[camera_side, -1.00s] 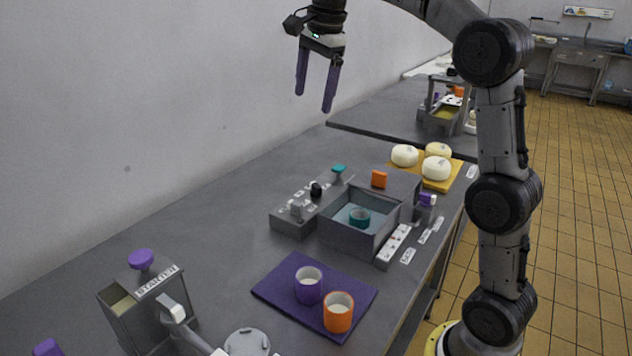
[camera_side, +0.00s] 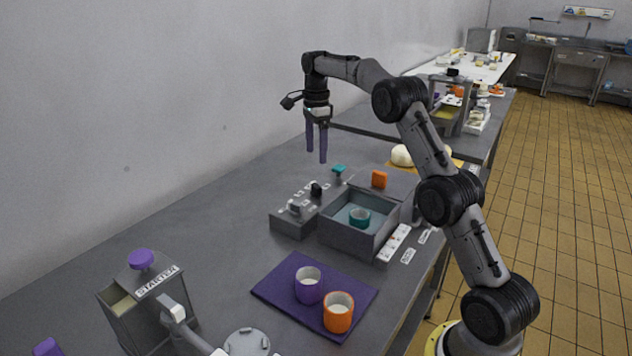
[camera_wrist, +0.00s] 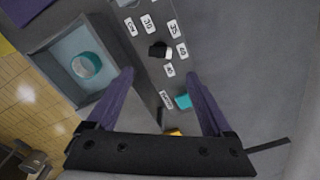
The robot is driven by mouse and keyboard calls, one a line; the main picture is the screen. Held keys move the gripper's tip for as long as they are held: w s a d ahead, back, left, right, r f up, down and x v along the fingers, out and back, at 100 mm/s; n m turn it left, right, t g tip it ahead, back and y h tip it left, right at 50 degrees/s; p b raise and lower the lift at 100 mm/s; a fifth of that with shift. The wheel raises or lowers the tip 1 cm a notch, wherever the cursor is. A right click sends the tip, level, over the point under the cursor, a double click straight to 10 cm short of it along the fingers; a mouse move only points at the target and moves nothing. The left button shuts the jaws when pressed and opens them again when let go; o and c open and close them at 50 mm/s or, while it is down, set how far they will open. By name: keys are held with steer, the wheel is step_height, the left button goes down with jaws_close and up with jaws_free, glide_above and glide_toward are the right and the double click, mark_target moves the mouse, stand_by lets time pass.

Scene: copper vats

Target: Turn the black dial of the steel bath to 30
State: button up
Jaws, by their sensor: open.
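The steel bath (camera_side: 345,238) is a grey open box of pale liquid with a teal cup (camera_side: 359,217) in it; it also shows in the wrist view (camera_wrist: 103,101). The black dial (camera_side: 316,189) sits on the grey panel along the bath's wall side. In the wrist view the dial (camera_wrist: 157,50) is ringed by white number labels, among them 30 (camera_wrist: 148,24) and 35 (camera_wrist: 173,27). I cannot tell surely which number it points to. My gripper (camera_side: 316,157) has purple fingers, open and empty, pointing down above the panel, apart from the dial.
An orange block (camera_side: 379,179) is behind the bath. A purple mat (camera_side: 275,287) with two cups lies in front. The table left of the panel is clear.

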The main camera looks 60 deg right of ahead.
mark_target(316, 185)
step_height(316, 185, down, 10)
steer(key=shift+f, duration=0.15)
stand_by(0.3)
jaws_close()
